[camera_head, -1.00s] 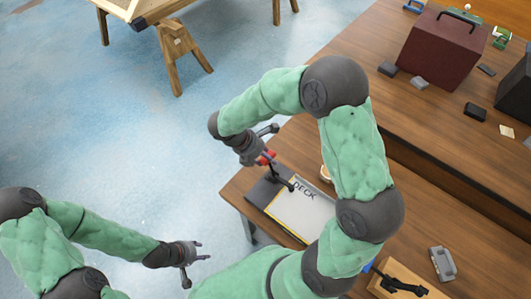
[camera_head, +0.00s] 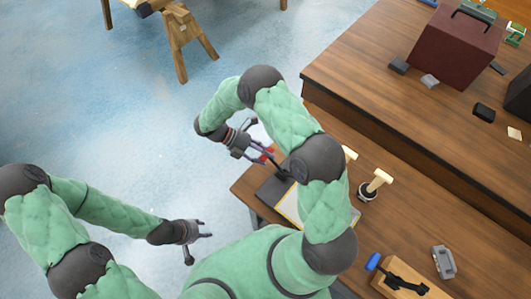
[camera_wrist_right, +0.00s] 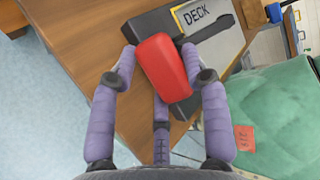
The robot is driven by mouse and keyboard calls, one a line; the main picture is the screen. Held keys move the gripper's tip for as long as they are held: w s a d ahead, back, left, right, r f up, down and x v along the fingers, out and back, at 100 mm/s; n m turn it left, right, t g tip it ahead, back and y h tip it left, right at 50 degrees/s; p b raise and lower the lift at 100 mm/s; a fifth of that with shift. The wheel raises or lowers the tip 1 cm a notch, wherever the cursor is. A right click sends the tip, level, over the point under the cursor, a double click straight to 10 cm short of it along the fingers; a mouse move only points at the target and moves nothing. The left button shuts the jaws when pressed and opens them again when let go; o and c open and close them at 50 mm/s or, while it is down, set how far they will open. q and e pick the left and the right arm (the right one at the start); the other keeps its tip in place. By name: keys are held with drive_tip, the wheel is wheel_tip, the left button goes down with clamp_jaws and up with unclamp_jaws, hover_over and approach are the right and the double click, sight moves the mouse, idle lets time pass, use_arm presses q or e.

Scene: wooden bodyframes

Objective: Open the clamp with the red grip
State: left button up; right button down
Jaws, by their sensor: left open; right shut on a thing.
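The clamp's red grip (camera_wrist_right: 165,68) sits between the fingers of my right gripper (camera_wrist_right: 160,85) in the right wrist view. In the head view my right gripper (camera_head: 262,152) is at the table's near left corner, with a little red showing between its fingers. The clamp's black lever (camera_head: 281,170) runs from there toward the board marked DECK, and a dark arm (camera_wrist_right: 212,29) shows over this board in the wrist view. The clamp's pivot is hard to make out. My left gripper (camera_head: 205,231) is open and empty over the floor, away from the table.
A stamp-like tool with a wooden handle (camera_head: 378,181) stands right of my right arm. A blue-handled clamp on a wooden block (camera_head: 400,280) and a grey metal part (camera_head: 443,262) lie nearer. A dark red box (camera_head: 453,42) stands on the raised shelf.

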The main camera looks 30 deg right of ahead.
drive_tip(key=shift+w+a+f, duration=0.1)
drive_tip(key=shift+w+f, duration=0.1)
drive_tip(key=shift+f, duration=0.3)
drive_tip(key=shift+w+a+f, duration=0.1)
drive_tip(key=shift+w+f, duration=0.05)
drive_tip(key=shift+f, duration=0.3)
drive_tip(key=c, duration=0.6)
unclamp_jaws()
drive_tip(key=shift+d, duration=0.1)
drive_tip(key=shift+r, duration=0.1)
drive_tip(key=v, duration=1.2)
